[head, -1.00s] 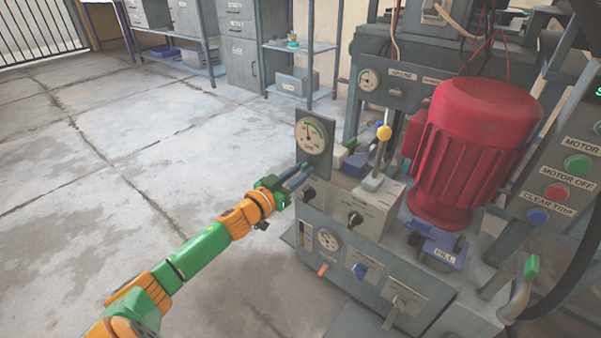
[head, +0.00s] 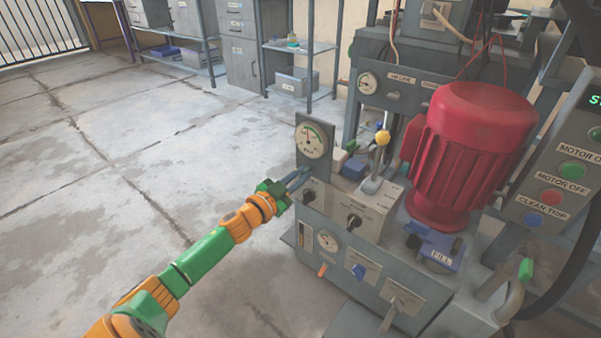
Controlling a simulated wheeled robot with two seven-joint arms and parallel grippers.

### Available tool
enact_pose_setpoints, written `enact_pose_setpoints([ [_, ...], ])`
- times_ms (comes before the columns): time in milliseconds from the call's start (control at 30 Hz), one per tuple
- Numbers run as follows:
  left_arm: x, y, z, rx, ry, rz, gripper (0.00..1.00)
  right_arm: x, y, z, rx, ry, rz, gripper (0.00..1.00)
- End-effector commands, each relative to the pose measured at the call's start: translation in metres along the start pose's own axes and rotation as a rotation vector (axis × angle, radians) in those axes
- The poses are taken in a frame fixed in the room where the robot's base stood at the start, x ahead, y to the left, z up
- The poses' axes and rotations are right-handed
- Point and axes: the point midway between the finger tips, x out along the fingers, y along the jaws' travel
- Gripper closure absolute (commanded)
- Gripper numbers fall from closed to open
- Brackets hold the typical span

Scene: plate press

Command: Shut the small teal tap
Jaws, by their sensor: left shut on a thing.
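My left gripper (head: 299,179) reaches in from the left, with its fingers closed together at the foot of the upright gauge plate (head: 314,164), at the left end of the press's grey control block (head: 337,212). The small teal tap does not show clearly. The fingers cover the spot they are closed on, so how the tap is turned cannot be told. A round pressure gauge (head: 312,140) sits just above the fingertips. My right gripper is not in view.
A yellow-knobbed lever (head: 382,138) and a red motor (head: 470,150) stand behind. Open floor (head: 130,170) lies left.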

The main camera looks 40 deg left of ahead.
Motion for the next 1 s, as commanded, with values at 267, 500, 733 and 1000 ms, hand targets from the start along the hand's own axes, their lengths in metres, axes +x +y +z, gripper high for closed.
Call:
enact_pose_setpoints([
  [267,0.0,0.001,-0.001,0.258,0.0,0.0,1.0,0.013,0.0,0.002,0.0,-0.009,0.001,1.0],
  [500,0.0,0.002,0.0,0.487,-0.001,-0.001,1.0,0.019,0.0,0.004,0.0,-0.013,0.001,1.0],
  [733,0.0,0.003,0.001,0.705,-0.001,0.0,1.0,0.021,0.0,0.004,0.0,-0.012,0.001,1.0],
  [1000,0.0,0.003,0.002,0.931,-0.001,0.0,1.0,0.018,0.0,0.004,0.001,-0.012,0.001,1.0],
])
